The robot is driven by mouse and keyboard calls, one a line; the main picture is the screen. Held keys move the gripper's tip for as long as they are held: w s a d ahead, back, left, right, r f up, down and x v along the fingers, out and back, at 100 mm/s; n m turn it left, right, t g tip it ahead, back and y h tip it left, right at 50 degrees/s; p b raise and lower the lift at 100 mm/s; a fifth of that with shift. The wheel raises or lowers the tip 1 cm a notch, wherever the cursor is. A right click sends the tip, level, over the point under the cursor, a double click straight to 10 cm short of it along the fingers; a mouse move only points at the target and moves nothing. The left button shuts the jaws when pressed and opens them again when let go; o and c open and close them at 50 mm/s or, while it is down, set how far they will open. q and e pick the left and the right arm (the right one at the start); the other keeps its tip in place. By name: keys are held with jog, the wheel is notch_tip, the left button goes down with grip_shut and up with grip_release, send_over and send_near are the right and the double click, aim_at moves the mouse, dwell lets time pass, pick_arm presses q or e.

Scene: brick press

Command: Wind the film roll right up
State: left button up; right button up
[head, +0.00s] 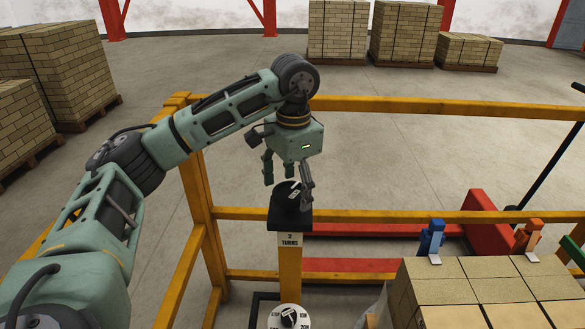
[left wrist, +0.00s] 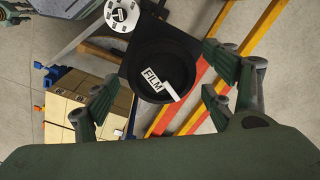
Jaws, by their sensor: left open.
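A round black knob (head: 291,190) with a white FILM label and a white pointer line sits on a black box (head: 290,218) on a yellow post. A plate below the box reads 2 TURNS (head: 289,240). The knob also shows in the left wrist view (left wrist: 165,72). My left gripper (head: 288,190) points down over the knob. Its fingers are open, spread to either side of the knob in the left wrist view (left wrist: 160,98), with nothing held. Whether a finger touches the knob I cannot tell. I cannot make out the film roll. My right gripper is not in view.
A white dial (head: 289,317) marked STOP and RUN stands below the box, nearer me. Yellow rails (head: 400,215) run around the post. A brick stack (head: 470,285) with blue (head: 431,238) and orange (head: 528,236) pieces beside it stands at the right.

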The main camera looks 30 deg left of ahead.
aim_at(293, 192)
pick_arm(q)
notch_tip(293, 192, up, 11)
jog(key=shift+d+r, duration=0.2)
jog(key=shift+d, duration=0.05)
jog(key=shift+s, duration=0.1)
dwell(0.3)
